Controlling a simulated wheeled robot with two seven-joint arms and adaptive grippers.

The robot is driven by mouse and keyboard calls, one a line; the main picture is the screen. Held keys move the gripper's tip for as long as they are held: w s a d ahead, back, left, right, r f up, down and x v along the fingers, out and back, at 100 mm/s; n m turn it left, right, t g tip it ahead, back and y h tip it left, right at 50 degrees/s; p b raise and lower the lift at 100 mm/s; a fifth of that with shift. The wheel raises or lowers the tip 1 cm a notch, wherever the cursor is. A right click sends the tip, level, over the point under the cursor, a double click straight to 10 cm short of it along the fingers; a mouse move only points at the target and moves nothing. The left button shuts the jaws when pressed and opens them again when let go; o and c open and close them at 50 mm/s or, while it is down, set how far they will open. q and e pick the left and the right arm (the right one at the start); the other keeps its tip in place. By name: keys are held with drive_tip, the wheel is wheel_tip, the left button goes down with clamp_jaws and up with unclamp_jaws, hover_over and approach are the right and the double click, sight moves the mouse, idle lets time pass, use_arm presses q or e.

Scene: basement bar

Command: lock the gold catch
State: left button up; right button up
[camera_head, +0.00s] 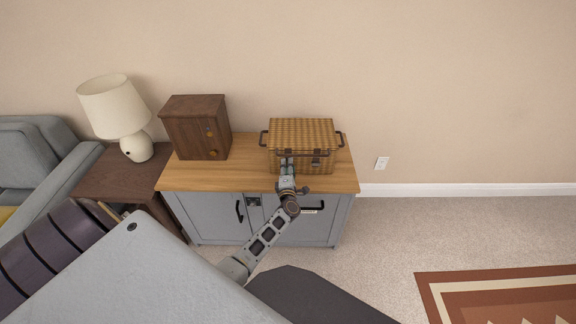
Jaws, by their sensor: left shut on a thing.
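A wicker basket (318,133) with a closed lid and dark side handles stands on the wooden top of a grey cabinet. Dark fittings show along its front under the lid. My left gripper (287,163) reaches up to the left part of the basket's front. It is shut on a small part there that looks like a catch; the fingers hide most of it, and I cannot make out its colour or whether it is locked. Another small front fitting (316,163) shows to the right of the gripper. My right gripper is not in view.
A dark wooden box (187,142) with a gold-coloured knob (212,154) stands left of the basket. The cabinet top (240,176) is bare between them. A lamp (117,110) stands on a side table further left.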

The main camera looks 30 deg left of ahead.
use_arm(q)
drive_tip(key=shift+m+p, duration=0.55)
drive_tip(key=shift+m, duration=0.55)
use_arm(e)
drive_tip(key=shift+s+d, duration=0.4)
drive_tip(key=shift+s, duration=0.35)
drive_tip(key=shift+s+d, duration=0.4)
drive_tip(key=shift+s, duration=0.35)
use_arm(q)
drive_tip(key=o, duration=1.1)
drive_tip(key=shift+c, duration=0.2)
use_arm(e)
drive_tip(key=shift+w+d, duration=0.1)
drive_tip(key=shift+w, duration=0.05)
use_arm(q)
drive_tip(key=shift+s, duration=0.1)
drive_tip(key=shift+v, duration=1.05)
drive_tip(key=v, duration=0.9)
drive_tip(key=shift+s+d, duration=0.3)
drive_tip(key=shift+f, duration=0.1)
